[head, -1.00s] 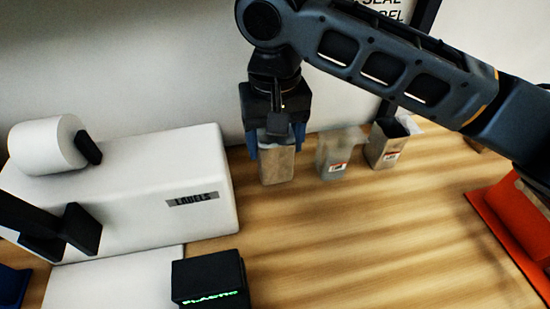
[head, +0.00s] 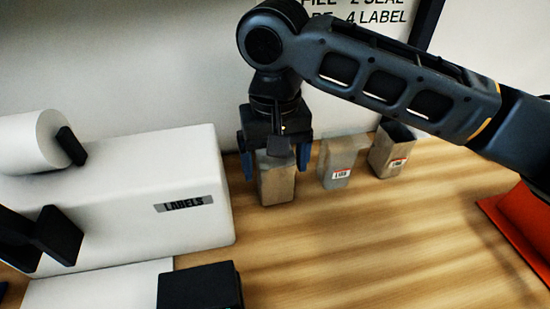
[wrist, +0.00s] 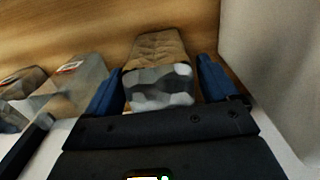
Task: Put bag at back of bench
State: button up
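A brown paper bag (head: 277,185) stands upright on the wooden bench (head: 380,240), near the back wall and just right of the white label machine. In the wrist view the bag (wrist: 157,50) has a folded brown side and a grey-and-white patterned top. My gripper (head: 275,160) points down over the bag, with one blue finger on each side. The fingers are open, with narrow gaps between them and the bag. In the wrist view the gripper (wrist: 157,88) also straddles the bag.
A grey bag (head: 340,158) and another brown bag (head: 388,152), both labelled, stand in a row to the right. The white label machine (head: 120,180) is close on the left. A black box (head: 200,288) and an orange item (head: 525,220) lie nearer. The middle bench is clear.

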jog(key=shift+o, duration=0.4)
notch_tip(320, 180, up, 12)
jog(key=shift+r, duration=0.15)
dwell(0.4)
